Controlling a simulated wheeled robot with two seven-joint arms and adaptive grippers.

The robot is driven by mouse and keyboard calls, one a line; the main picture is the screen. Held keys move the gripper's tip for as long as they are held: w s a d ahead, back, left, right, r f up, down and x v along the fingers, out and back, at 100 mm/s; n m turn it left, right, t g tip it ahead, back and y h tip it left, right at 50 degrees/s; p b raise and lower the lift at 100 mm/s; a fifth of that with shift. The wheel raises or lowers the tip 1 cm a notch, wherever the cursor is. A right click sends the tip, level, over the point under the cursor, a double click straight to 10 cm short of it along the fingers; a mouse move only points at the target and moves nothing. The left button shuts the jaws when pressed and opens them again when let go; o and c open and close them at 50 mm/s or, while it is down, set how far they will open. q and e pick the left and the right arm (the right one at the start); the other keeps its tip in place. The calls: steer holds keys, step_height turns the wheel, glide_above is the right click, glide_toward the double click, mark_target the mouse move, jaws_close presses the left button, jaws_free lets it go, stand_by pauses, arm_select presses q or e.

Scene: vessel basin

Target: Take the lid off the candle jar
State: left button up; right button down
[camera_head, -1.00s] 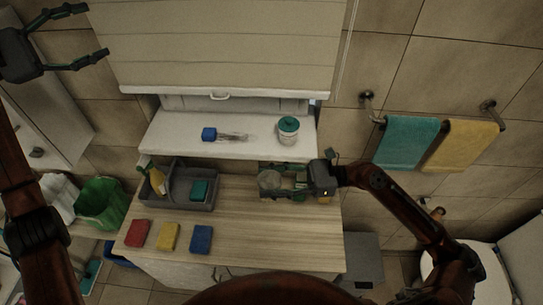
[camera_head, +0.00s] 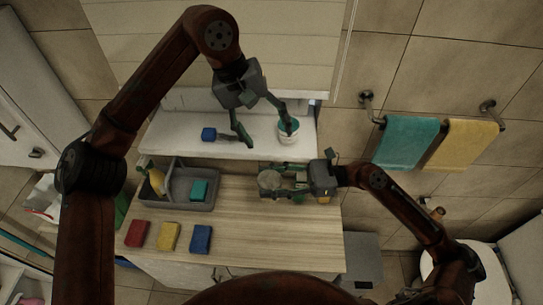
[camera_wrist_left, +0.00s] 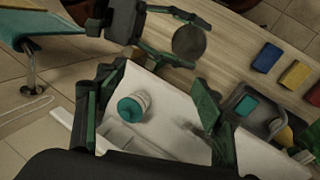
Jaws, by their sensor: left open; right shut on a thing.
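A round jar with a grey-brown top (camera_head: 270,181), seemingly the candle jar, stands on the wooden counter. It also shows in the left wrist view (camera_wrist_left: 189,43). My right gripper (camera_head: 283,183) reaches it from the right and is shut on it, a finger on each side. My left gripper (camera_head: 268,133) is open and empty above the white shelf, left of and behind the candle jar. In the left wrist view its two fingers (camera_wrist_left: 158,92) are spread wide.
A white jar with a teal top (camera_head: 287,138) stands on the shelf (camera_head: 215,150), partly behind a left finger. A blue item (camera_head: 209,134) lies there too. A grey caddy (camera_head: 178,190) and red, yellow and blue sponges (camera_head: 169,237) occupy the counter's left; its middle front is clear.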

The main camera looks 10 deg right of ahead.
mark_target(271, 179)
arm_select(q)
steer(key=s+f+y, duration=0.1)
steer(key=s+f+m+y, duration=0.1)
steer(key=f, duration=0.1)
steer(key=s+f+y, duration=0.1)
steer(key=shift+s+d+f+m+t+y, duration=0.1)
steer(key=shift+d+f+m+t+y, duration=0.2)
steer(key=shift+f+m, duration=0.1)
steer(key=shift+s+a+f, duration=0.1)
steer(key=shift+a+f, duration=0.05)
steer(key=shift+f, duration=0.15)
step_height(271, 179, down, 8)
steer(key=shift+f, duration=0.1)
steer(key=shift+s, duration=0.1)
steer(key=c, duration=1.2)
steer(key=shift+n, duration=1.6)
